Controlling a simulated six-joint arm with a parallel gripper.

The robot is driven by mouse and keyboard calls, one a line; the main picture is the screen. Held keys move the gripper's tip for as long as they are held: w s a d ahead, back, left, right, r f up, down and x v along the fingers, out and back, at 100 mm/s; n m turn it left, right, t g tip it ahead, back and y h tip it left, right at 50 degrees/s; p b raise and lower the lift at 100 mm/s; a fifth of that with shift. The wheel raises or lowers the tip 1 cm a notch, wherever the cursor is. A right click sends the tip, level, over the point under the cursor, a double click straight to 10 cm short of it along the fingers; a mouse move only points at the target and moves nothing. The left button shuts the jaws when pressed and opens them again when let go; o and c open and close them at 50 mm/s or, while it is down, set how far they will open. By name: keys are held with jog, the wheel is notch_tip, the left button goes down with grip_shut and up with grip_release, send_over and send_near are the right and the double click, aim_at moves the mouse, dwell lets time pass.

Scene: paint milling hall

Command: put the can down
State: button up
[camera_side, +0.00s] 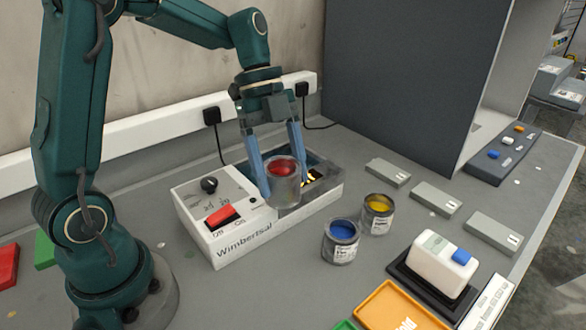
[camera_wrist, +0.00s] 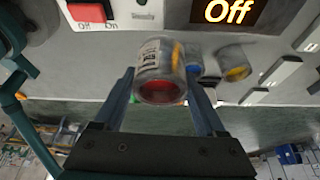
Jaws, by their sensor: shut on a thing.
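My gripper (camera_side: 284,191) is shut on a grey metal can with red paint (camera_side: 285,172), its blue fingers on either side. The can is upright in the side view, over the front wall of the white machine (camera_side: 228,250) marked "Wimbertsal". Whether the can touches the machine or hangs above it, I cannot tell. In the wrist view the red can (camera_wrist: 160,65) sits between the fingers, its label partly showing. The machine has a red rocker switch (camera_side: 222,217), a black knob and a dark open bay; the wrist view shows a lit display reading "Off" (camera_wrist: 231,11).
A blue paint can (camera_side: 341,242) and a yellow one (camera_side: 377,214) stand just right of the machine. Grey flat blocks (camera_side: 434,199) line the right. An orange tray (camera_side: 400,308) lies in front.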

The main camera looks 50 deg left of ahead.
jog(key=s+d+m+g, duration=0.2)
jog(key=s+d+m, duration=0.3)
jog(key=d, duration=0.3)
jog(key=shift+y, duration=0.3)
jog(key=shift+d+f, duration=0.15)
jog(key=shift+f, duration=2.5)
jog(key=shift+d+f, duration=0.1)
jog(key=shift+f, duration=2.55)
jog(key=shift+f, duration=0.15)
jog(key=o, duration=1.5)
